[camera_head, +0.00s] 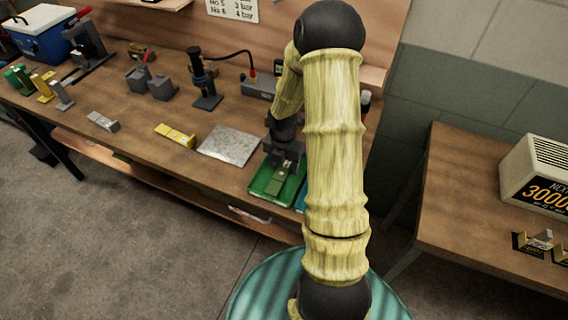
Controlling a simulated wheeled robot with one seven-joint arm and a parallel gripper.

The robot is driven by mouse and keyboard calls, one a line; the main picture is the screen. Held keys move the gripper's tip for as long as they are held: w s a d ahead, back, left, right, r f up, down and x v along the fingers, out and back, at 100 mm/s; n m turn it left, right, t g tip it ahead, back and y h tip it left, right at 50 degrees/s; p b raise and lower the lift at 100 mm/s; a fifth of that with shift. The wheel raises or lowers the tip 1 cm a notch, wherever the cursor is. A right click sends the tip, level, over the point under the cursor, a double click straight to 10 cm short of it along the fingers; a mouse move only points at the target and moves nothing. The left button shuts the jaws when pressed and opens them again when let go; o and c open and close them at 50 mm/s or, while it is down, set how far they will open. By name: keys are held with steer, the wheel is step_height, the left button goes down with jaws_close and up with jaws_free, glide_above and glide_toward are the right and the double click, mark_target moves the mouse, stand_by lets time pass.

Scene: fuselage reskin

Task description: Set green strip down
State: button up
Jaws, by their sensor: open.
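A green strip (276,182) lies in the green tray (262,188) near the front edge of the workbench. My gripper (283,164) is open and points down just above the tray's back part, close to the strip. The fingertips are small and dark here, so I cannot tell whether they touch the strip. My arm hides the tray's right side and part of the bench behind it.
A bare metal plate (229,145) lies left of the tray. A yellow strip (175,135) and a grey strip (103,121) lie further left on the workbench (140,155). A black stand tool (206,85) stands behind. A second table (465,205) is at right.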

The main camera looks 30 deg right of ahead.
mark_target(283, 171)
step_height(283, 171, up, 12)
steer(key=shift+s+a+f+p, duration=0.2)
steer(key=shift+s+f+p, duration=0.05)
steer(key=shift+p, duration=0.1)
stand_by(0.5)
steer(key=s+a+r+m+t, duration=0.1)
steer(key=s+a+m, duration=0.5)
steer(key=m, duration=0.6)
steer(key=s+a+r+m+t, duration=0.1)
steer(key=s+a+r+m, duration=0.3)
steer(key=m, duration=0.9)
steer(key=s+a, duration=0.2)
steer(key=a, duration=0.1)
steer(key=shift+r+m, duration=0.15)
steer(key=shift+m, duration=0.15)
